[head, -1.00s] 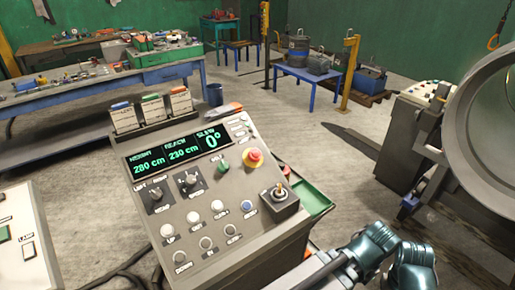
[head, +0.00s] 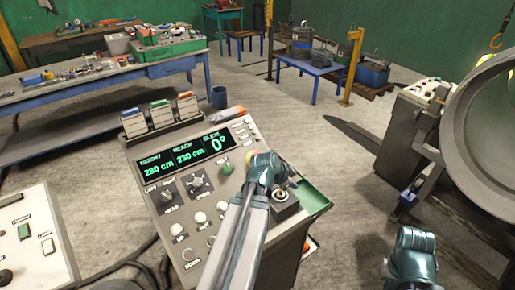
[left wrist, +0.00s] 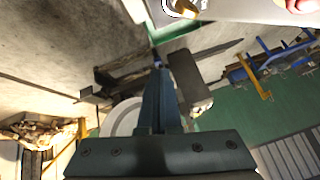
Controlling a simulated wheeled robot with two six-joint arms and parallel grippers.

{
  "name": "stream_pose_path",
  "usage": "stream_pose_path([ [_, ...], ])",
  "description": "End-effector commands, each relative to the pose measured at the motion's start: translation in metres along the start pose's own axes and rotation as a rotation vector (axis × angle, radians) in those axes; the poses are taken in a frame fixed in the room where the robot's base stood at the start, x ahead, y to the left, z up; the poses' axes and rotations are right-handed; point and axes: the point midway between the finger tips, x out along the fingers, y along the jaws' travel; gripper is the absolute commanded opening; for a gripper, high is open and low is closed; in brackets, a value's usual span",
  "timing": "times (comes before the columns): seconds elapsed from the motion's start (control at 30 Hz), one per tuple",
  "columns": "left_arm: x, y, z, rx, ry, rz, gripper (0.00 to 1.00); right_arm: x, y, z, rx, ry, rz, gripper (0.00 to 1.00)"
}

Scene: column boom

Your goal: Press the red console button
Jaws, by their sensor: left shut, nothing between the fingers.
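The grey sloped console (head: 222,238) stands in the middle of the head view, with a lit display, white buttons, knobs and a joystick (head: 283,197). The red button is hidden behind my left arm in the head view. Part of a red button (left wrist: 303,5) shows at the top right edge of the left wrist view, on the pale panel. My left gripper (head: 268,168) is over the console's upper right part, near the joystick. Its fingers (left wrist: 158,72) are shut and empty. I cannot tell its gap to the panel.
A green tray (head: 315,198) is at the console's right side. A second panel (head: 40,245) is at lower left. A large metal ring (head: 485,125) stands at right. Workbenches and a blue table (head: 311,68) are farther back. The floor between is mostly clear.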

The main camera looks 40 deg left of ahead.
Motion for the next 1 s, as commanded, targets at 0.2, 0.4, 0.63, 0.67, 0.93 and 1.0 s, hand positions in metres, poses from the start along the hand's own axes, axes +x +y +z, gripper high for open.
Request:
stream_pose_path([
  [0.2,-0.061,-0.102,0.030,0.051,0.084,-0.224,0.00,-0.027,0.003,0.002,0.002,0.000,0.000,0.00],
  [0.4,-0.090,-0.142,0.050,0.083,0.097,-0.336,0.00,-0.034,0.003,0.002,0.003,0.000,-0.001,0.00],
  [0.63,-0.095,-0.149,0.055,0.092,0.098,-0.358,0.00,-0.034,0.003,0.002,0.003,0.000,-0.001,0.00],
  [0.67,-0.095,-0.149,0.054,0.092,0.098,-0.358,0.00,-0.034,0.003,0.002,0.003,0.000,-0.001,0.00],
  [0.93,-0.092,-0.149,0.054,0.092,0.098,-0.356,0.00,-0.032,0.003,0.002,0.002,0.000,-0.001,0.00],
  [1.0,-0.089,-0.150,0.054,0.093,0.098,-0.355,0.00,-0.030,0.003,0.002,0.002,0.000,0.000,0.00],
])
